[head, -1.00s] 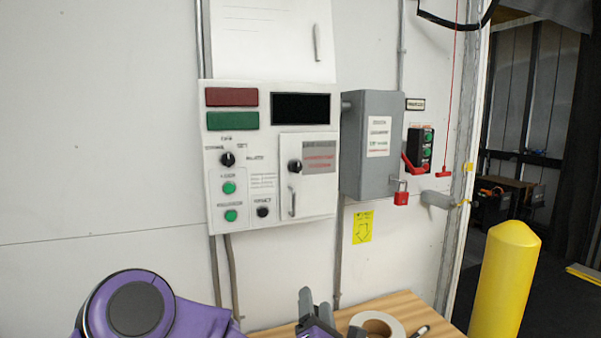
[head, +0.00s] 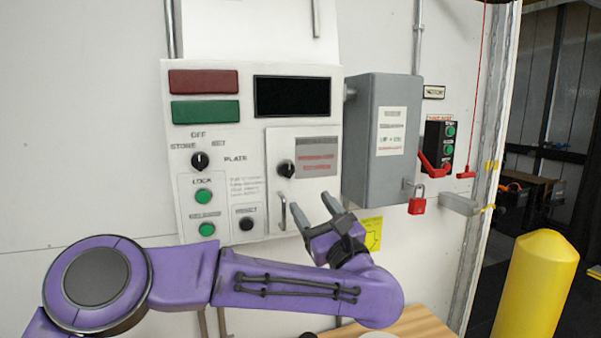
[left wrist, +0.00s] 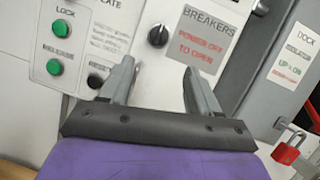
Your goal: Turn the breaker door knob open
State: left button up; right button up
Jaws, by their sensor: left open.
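The breaker door (head: 302,205) is a small white panel at the right of the control box, and it looks shut. Its black round knob (head: 286,169) sits at the upper left of the door, beside a grey label with red text. A grey handle (head: 283,212) is below the knob. My left gripper (head: 334,207) is open and empty, below and right of the knob, apart from it. In the left wrist view the knob (left wrist: 158,36) shows beyond and between the open fingers (left wrist: 158,82). My right gripper is not in view.
A selector knob (head: 200,161) and green buttons (head: 203,196) are on the box's left half. A grey box (head: 385,140) with a red padlock (head: 417,204) juts out at the right. A wooden table (head: 410,325) is below, and a yellow post (head: 536,285) stands at the right.

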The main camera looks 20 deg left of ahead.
aim_at(291, 175)
pick_arm(q)
jog(key=p+x, duration=0.2)
jog(key=x, duration=0.1)
jog(key=p+x, duration=0.2)
jog(key=x, duration=0.1)
jog(key=p+x, duration=0.3)
jog(key=x, duration=0.1)
jog(key=shift+s+r, duration=0.3)
jog(key=shift+r, duration=0.05)
jog(key=shift+w+a, duration=0.15)
jog(key=shift+w, duration=0.15)
jog(key=shift+s, duration=0.2)
jog(key=c, duration=1)
jog(key=shift+c, duration=0.2)
